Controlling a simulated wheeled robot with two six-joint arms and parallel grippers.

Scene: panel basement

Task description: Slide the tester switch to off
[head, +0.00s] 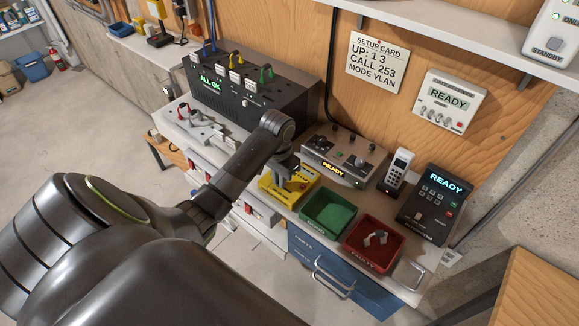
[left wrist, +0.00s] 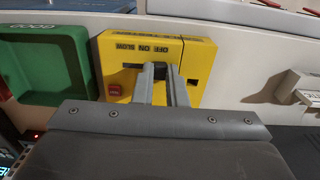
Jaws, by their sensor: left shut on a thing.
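The yellow tester (left wrist: 141,48) stands on the bench, with a slot below printed OFF, ON and SLOW labels (left wrist: 147,49) and a red button (left wrist: 114,89) at one side. In the head view the tester (head: 272,188) is partly hidden behind my left arm. My left gripper (left wrist: 163,70) reaches over it with both fingers at the slot, shut on the dark switch knob (left wrist: 174,71). The fingers hide part of the knob and slot, so I cannot tell exactly which label it is at. My right gripper is in neither view.
A green bin (head: 327,210) and a red bin (head: 391,262) holding grey parts stand beside the tester. A setup card (head: 376,63) hangs above.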

